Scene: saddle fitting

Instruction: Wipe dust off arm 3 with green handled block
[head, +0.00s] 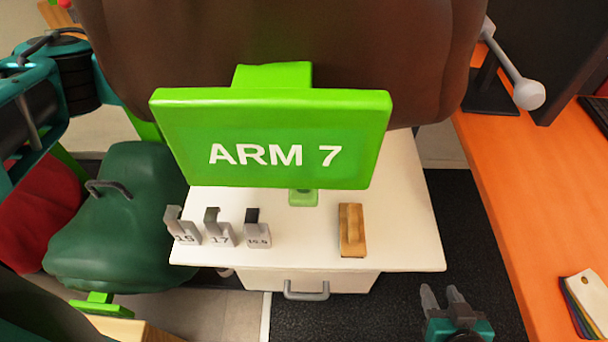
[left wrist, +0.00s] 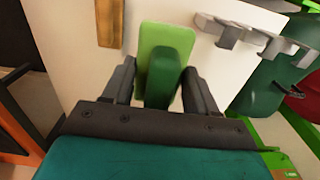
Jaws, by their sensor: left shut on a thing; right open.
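A green block with a darker green handle (left wrist: 163,70) is between the fingers of my left gripper (left wrist: 162,95) in the left wrist view, over the white top. The gripper is shut on the handle. In the head view a small green part of the block (head: 303,198) shows below a bright green plate (head: 270,140) marked ARM 7; the rest of it and my left gripper are hidden there. I see no label reading arm 3, and I cannot make out dust. My right gripper (head: 443,292) is open and empty, low at the right in the head view.
The white cabinet top (head: 400,235) holds a wooden block (head: 352,230) and several grey numbered gauges (head: 220,232). A brown saddle (head: 280,40) stands behind the plate. A dark green saddle (head: 120,220) is left. An orange bench (head: 525,180) runs along the right; dark floor lies between.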

